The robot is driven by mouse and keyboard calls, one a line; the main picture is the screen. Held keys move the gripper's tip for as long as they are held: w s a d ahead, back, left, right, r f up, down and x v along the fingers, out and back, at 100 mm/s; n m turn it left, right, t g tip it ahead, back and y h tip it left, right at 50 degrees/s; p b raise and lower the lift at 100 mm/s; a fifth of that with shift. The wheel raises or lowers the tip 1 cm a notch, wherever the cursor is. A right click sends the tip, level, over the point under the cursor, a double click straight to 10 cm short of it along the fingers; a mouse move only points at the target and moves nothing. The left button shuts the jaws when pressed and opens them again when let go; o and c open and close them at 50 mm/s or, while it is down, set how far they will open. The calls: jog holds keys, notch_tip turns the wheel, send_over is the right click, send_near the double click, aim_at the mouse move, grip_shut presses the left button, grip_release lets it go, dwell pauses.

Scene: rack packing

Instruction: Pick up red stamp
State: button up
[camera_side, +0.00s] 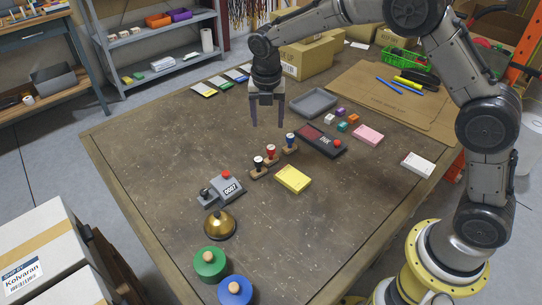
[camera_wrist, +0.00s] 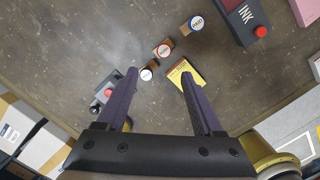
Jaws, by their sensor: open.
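The red stamp (camera_side: 270,151) stands upright on its wooden base, in the middle of a row of three stamps. The black stamp (camera_side: 258,164) is on its lower left and the blue stamp (camera_side: 290,139) on its upper right. In the wrist view the red stamp (camera_wrist: 164,50) shows from above, just beyond the fingertips, with the black stamp (camera_wrist: 147,72) nearer. My gripper (camera_side: 267,123) is open and empty, pointing down above the table near the stamps. In the wrist view the fingers (camera_wrist: 159,75) are spread wide apart.
A yellow pad (camera_side: 293,179) lies right of the stamps. A red and black ink pad (camera_side: 321,141) lies at the blue stamp's right. A grey number stamper (camera_side: 222,189) and a brass bell (camera_side: 220,224) stand at lower left.

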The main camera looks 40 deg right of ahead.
aim_at(271, 148)
jog(key=f, duration=0.8)
jog(key=shift+w+d+f, duration=0.25)
jog(key=shift+w+d, duration=0.1)
jog(key=shift+d, duration=0.05)
jog(key=shift+w+d+f, duration=0.1)
jog(key=shift+d+f, duration=0.15)
jog(key=shift+f, duration=0.65)
jog(key=shift+w+d+f, duration=0.1)
jog(key=shift+d+f, duration=0.1)
jog(key=shift+f, duration=0.65)
jog(key=shift+d+f, duration=0.25)
jog(key=shift+f, duration=0.65)
grip_shut()
